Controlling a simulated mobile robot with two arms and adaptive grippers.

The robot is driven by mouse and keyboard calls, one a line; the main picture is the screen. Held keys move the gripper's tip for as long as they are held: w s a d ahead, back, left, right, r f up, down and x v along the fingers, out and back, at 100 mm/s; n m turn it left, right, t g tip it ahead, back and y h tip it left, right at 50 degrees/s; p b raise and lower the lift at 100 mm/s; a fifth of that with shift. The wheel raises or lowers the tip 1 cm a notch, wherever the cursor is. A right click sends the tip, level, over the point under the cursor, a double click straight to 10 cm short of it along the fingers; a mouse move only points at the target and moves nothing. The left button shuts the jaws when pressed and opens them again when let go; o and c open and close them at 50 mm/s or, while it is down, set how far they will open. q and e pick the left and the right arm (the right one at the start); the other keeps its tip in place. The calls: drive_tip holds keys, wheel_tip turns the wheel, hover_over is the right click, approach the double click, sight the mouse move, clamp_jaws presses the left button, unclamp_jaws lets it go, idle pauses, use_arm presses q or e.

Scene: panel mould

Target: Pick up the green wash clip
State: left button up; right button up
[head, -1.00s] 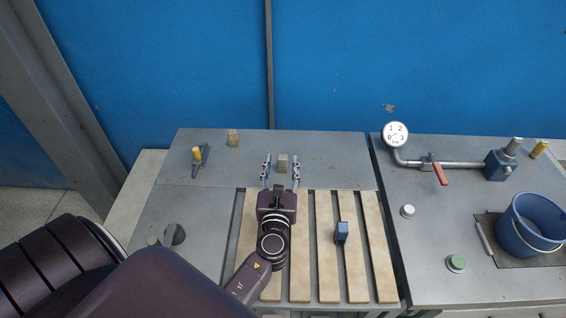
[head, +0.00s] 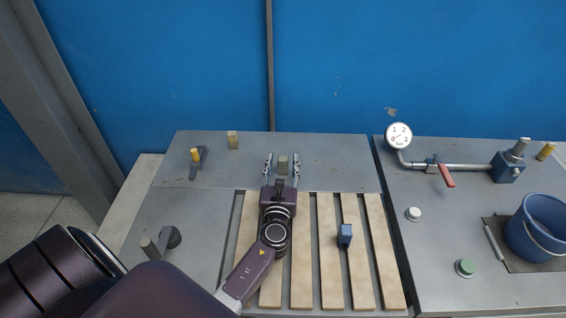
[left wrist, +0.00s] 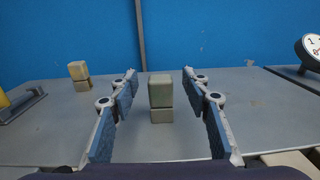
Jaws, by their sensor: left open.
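The green wash clip (head: 283,163) is a small, dull grey-green block standing upright on the grey metal panel at the back. My left gripper (head: 282,161) is open, with one finger on each side of the clip. The left wrist view shows the gripper (left wrist: 160,88) with a visible gap between each finger and the clip. My right gripper is not in view.
A tan block (head: 233,140) and a yellow-handled clamp (head: 196,157) stand to the left on the same panel. A gauge pipe (head: 460,164) and blue bucket (head: 538,228) are at the right. The blue wall (head: 400,60) rises behind.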

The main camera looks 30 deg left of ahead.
sight(283, 158)
use_arm(q)
drive_tip(key=shift+x, duration=0.95)
drive_tip(key=shift+c, duration=0.2)
drive_tip(key=c, duration=1.1)
drive_tip(key=shift+r+p, duration=4.4)
drive_tip(key=shift+r, duration=5.6)
